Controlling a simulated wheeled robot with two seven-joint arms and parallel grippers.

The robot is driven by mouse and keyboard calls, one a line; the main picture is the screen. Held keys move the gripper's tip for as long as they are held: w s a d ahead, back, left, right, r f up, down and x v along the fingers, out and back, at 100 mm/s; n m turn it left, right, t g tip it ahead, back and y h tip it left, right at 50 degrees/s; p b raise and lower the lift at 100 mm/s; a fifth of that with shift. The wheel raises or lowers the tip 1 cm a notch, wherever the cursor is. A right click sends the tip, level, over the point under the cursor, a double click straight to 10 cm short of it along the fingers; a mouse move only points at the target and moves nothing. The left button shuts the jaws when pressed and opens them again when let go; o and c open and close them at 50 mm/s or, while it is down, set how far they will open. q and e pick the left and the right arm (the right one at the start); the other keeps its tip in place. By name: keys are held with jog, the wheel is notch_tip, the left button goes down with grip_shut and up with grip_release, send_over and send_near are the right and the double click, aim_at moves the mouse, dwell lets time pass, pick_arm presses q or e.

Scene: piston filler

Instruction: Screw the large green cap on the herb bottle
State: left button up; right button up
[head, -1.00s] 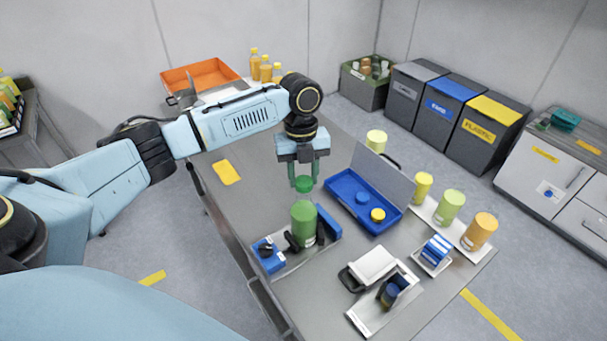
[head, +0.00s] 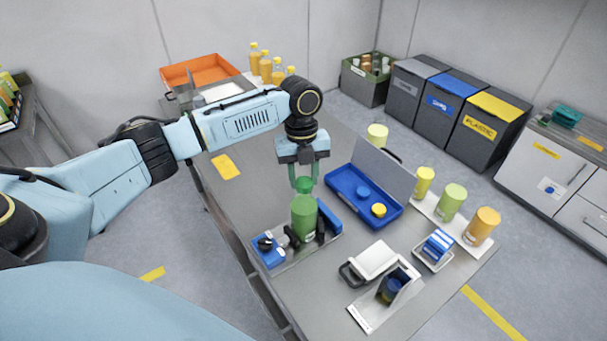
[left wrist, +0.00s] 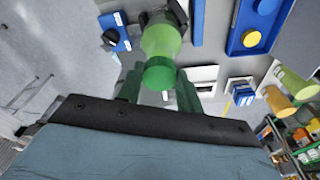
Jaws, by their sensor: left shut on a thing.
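The green bottle (head: 304,217) stands upright in a blue and black clamp fixture (head: 270,250) near the table's front edge. My left gripper (head: 304,181) points straight down over the bottle, its green fingers shut on the large green cap (head: 304,185). The cap sits directly above the bottle mouth, very close; I cannot tell whether it touches. In the left wrist view the cap (left wrist: 159,76) lies between the fingers, with the bottle (left wrist: 160,38) lined up beyond it. The bottle mouth is hidden behind the cap. My right gripper is not in view.
A blue case (head: 345,205) with an open grey lid holds a blue cap and a yellow cap (head: 379,210), right of the bottle. A white-lidded device (head: 374,259) stands at the front right. Several coloured jars line the right edge. The table left of the arm is mostly clear.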

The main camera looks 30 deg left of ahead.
pick_arm(q)
jog(key=shift+w+a+p, duration=0.1)
jog(key=shift+p, duration=0.6)
dwell(0.6)
jog(key=shift+f, duration=1.05)
dwell(1.8)
jog(key=m, duration=0.3)
jog(key=shift+w, duration=0.1)
jog(key=m, duration=0.4)
jog(key=shift+d+y+b, duration=0.2)
jog(key=shift+y+b, duration=0.15)
jog(key=shift+y, duration=0.05)
jog(key=m+y, duration=0.1)
jog(key=m, duration=0.5)
jog(key=shift+d, duration=0.15)
jog(key=shift+m, duration=0.4)
jog(key=shift+m+b, duration=0.5)
jog(key=shift+b, duration=2.25)
